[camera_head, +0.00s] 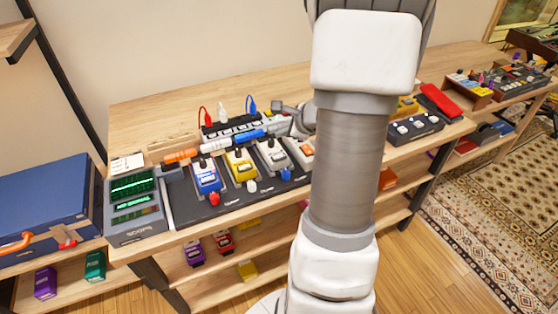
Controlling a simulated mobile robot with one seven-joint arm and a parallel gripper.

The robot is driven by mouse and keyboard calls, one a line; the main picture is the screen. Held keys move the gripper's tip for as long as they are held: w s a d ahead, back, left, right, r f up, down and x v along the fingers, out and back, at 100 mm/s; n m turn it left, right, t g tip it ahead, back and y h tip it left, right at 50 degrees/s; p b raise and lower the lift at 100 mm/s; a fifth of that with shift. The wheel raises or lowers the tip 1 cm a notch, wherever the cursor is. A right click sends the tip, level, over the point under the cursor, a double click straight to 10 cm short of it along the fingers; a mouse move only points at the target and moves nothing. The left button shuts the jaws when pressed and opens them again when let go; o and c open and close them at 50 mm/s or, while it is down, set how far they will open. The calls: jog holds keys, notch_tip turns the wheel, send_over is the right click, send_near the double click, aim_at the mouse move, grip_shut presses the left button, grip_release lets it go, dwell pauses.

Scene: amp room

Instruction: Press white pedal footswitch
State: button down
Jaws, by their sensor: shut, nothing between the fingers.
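A black pedalboard (180,203) on the wooden bench holds a row of pedals, each with a footswitch cap at its front. A white pedal (272,157) stands right of the yellow pedal (240,165) and the blue pedal (205,178). A small blue cap (284,173) sits at the white pedal's front edge. The yellow pedal has a white cap (252,186), the blue one a red cap (214,198). My gripper (281,107) is small and partly hidden by my arm, behind and above the white pedal. It is shut and empty, apart from the footswitches. My arm covers the board's right end.
A power strip (233,125) with upright plugs and several coloured cables lies behind the pedals. More pedals (415,127) lie on the bench to the right. A blue case (45,207) is at far left.

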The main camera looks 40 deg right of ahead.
aim_at(282, 158)
notch_tip(282, 158, down, 6)
jog(key=b, duration=0.4)
jog(key=shift+r+b, duration=0.1)
jog(key=shift+b, duration=0.2)
dwell(1.6)
jog(key=shift+f+b, duration=0.4)
jog(key=shift+b, duration=0.2)
jog(key=shift+f+b, duration=0.5)
jog(key=shift+b, duration=0.05)
dwell(0.8)
jog(key=shift+r, duration=0.15)
jog(key=shift+r+p, duration=0.6)
jog(key=shift+r, duration=0.15)
jog(key=shift+r, duration=0.1)
notch_tip(282, 158, up, 5)
jog(key=p, duration=0.4)
